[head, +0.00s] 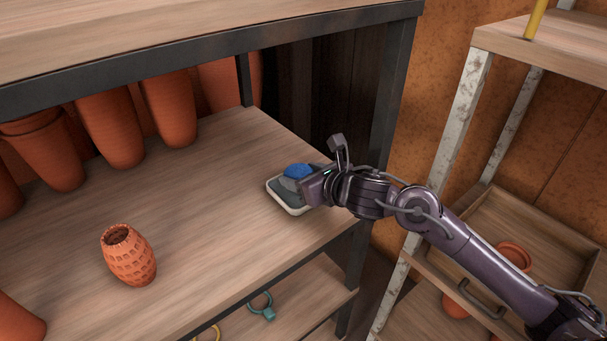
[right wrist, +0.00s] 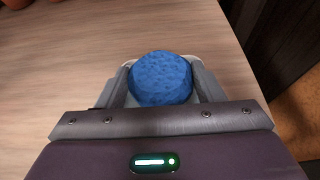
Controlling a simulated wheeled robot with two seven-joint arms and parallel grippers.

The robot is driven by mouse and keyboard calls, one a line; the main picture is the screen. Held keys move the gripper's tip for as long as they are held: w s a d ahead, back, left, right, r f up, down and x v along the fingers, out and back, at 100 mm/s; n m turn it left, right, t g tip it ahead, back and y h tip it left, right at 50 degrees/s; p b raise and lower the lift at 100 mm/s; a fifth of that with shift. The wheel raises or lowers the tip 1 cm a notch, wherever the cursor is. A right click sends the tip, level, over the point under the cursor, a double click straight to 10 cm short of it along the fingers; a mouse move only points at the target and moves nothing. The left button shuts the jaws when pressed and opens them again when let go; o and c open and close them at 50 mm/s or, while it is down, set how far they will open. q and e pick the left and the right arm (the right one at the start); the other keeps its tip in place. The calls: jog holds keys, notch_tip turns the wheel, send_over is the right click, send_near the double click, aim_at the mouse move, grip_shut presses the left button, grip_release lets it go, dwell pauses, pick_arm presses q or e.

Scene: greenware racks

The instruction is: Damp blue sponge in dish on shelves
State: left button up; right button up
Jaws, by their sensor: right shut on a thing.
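The blue sponge (head: 298,171) is at the shelf's right end, over a small white-rimmed dish (head: 291,210). My right gripper (head: 303,181) is shut on the sponge, which also shows between its fingers in the right wrist view (right wrist: 160,78). Pale bits of the dish show beyond the fingertips there. The gripper covers part of the dish, and I cannot tell whether the sponge touches its bottom. The dish lies on the wooden shelf (head: 215,225) of the dark-framed rack. My left gripper is not in view.
A textured terracotta vase (head: 129,256) stands front left on the shelf, with several terracotta pots (head: 110,128) behind. A dark post (head: 392,110) rises close to the gripper. A second rack (head: 455,130) stands right. The shelf's middle is clear.

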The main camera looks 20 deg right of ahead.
jog(key=shift+f+b, duration=0.6)
jog(key=shift+b, duration=0.05)
dwell(0.7)
dwell(0.5)
jog(key=shift+r+p, duration=2.4)
jog(key=shift+r, duration=1.2)
